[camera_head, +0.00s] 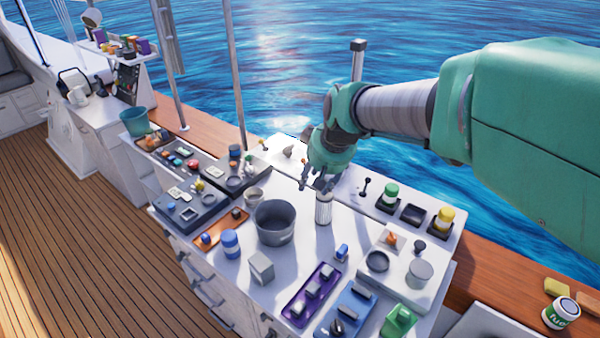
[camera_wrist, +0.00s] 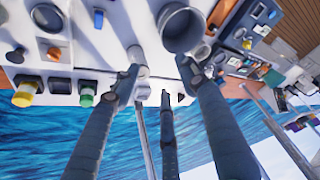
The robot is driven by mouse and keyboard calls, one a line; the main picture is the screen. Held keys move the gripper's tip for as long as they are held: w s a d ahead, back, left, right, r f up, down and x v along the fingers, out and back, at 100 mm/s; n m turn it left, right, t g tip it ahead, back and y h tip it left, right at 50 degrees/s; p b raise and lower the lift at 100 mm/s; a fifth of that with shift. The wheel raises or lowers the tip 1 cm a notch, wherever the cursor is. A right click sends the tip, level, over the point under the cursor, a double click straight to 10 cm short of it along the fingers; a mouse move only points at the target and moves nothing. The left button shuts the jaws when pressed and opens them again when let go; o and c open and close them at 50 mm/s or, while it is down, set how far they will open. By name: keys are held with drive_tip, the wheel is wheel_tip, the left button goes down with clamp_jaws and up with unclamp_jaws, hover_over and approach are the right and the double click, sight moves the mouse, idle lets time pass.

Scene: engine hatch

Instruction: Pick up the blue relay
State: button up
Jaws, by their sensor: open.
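The blue relay appears to be the small blue block (camera_head: 341,252) standing alone on the white counter top (camera_head: 330,235), between the purple tray and the white fixture at right. In the wrist view the small blue block (camera_wrist: 98,18) is near the top, left of centre. My gripper (camera_head: 318,183) is open and empty above the counter, behind and slightly left of the block, and apart from it. Its fingers show in the wrist view (camera_wrist: 160,76). A silver ribbed cylinder (camera_head: 323,210) stands just below the fingers; I cannot tell whether they touch.
A grey bucket (camera_head: 274,222) stands left of the cylinder. A purple tray (camera_head: 311,291) and a blue tray (camera_head: 346,310) lie at the front. A white fixture (camera_head: 400,268) is at right. Green (camera_head: 388,195) and yellow (camera_head: 443,219) knobs line the back edge.

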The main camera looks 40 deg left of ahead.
drive_tip(key=s+a+f+n, duration=0.1)
drive_tip(key=s+a+f, duration=0.5)
drive_tip(key=a, duration=0.3)
drive_tip(key=s+a+f+n+g, duration=0.1)
drive_tip(key=s+a+f, duration=0.4)
drive_tip(key=a, duration=0.5)
drive_tip(key=s+a+f+n+g, duration=0.1)
drive_tip(key=s+a+f+n, duration=0.2)
drive_tip(key=s+a+f, duration=0.3)
drive_tip(key=a, duration=0.3)
drive_tip(key=shift+s+a+f+b, duration=0.3)
drive_tip(key=shift+s+f, duration=0.05)
drive_tip(key=shift+s, duration=0.05)
drive_tip(key=shift+f, duration=0.15)
drive_tip(key=b, duration=0.1)
hover_over(205, 235)
drive_tip(key=d, duration=0.2)
drive_tip(key=shift+s+d+f, duration=0.1)
drive_tip(key=shift+d+f, duration=0.05)
drive_tip(key=shift+f, duration=3.7)
drive_tip(key=shift+b+x, duration=0.75)
drive_tip(key=shift+x, duration=1.8)
